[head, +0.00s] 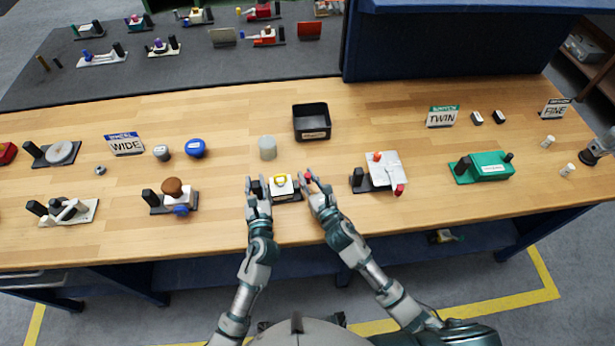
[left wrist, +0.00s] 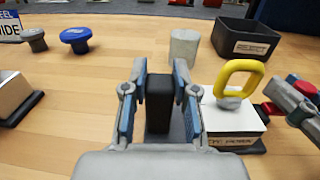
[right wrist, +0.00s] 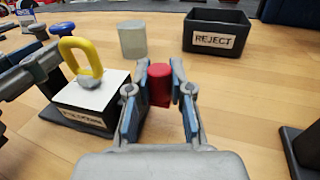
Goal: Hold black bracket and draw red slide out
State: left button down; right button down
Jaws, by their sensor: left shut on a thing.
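The valve actuator in front of me has a white block (head: 285,190) with a yellow ring handle (left wrist: 240,78) on top. A black upright bracket (left wrist: 159,102) stands at its left end, and my left gripper (left wrist: 160,80) is shut on it. The red slide end (right wrist: 159,85) sticks up at the block's right side. My right gripper (right wrist: 160,75) has its fingers on both sides of the red end, very close to it. I cannot tell whether they press on it. The lower part of the slide is hidden by the right gripper's fingers.
A black reject bin (head: 312,122) and a grey cylinder (head: 267,148) stand behind the actuator. A unit with a white plate (head: 385,165) stands to the right, and one with a brown knob (head: 173,188) to the left.

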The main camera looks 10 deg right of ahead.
pick_arm(q)
jog(key=shift+a+f, duration=0.15)
jog(key=shift+f, duration=0.1)
pick_arm(e)
jog(key=shift+w+d, duration=0.1)
jog(key=shift+d, duration=0.55)
jog(key=c, duration=1)
grip_release()
jog(key=shift+d, duration=0.1)
jog(key=shift+s, duration=0.45)
jog(key=v, duration=1.1)
jog(key=shift+d, duration=0.15)
pick_arm(q)
jog(key=c, duration=0.8)
grip_release()
jog(key=shift+r, duration=0.1)
pick_arm(e)
jog(key=shift+f, duration=0.1)
